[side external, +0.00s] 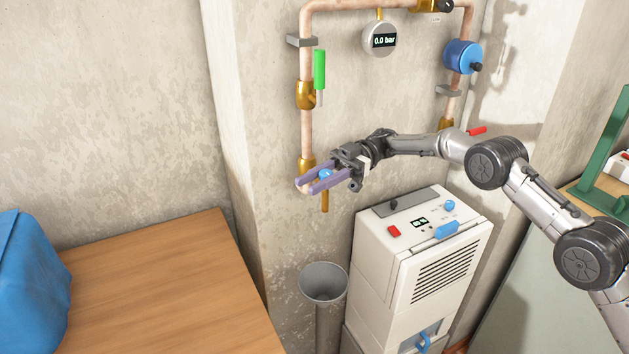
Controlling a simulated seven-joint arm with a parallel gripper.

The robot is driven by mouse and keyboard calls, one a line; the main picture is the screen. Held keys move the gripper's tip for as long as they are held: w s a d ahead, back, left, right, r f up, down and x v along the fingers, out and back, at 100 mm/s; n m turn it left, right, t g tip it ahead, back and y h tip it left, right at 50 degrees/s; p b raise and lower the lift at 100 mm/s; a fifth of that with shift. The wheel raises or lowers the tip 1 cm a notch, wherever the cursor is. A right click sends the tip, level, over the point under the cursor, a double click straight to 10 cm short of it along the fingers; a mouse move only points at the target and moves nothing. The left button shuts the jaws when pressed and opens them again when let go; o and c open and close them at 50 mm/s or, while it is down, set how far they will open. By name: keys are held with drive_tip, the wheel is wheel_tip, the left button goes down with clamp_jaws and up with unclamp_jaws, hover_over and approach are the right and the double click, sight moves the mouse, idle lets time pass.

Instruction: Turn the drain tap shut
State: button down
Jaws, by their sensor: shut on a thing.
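The drain tap is at the bottom of the left copper pipe, with a brass body (307,165) and a blue handle (325,174). A brass spout (325,202) points down below it. My gripper (310,186) reaches in from the right, its two purple fingers on either side of the blue handle. It is shut on the handle. The fingers and gripper body hide part of the handle and the tap behind it.
A valve with a green lever (319,70) sits above on the same pipe. A gauge (380,39) reads 0.0 bar. A grey standpipe (324,283) and a white dehumidifier-like unit (420,265) stand below. A wooden table (165,290) with a blue object (30,285) is at left.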

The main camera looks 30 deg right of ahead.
drive_tip(key=shift+r, duration=0.1)
drive_tip(key=c, duration=0.6)
unclamp_jaws()
drive_tip(key=shift+v, duration=5.95)
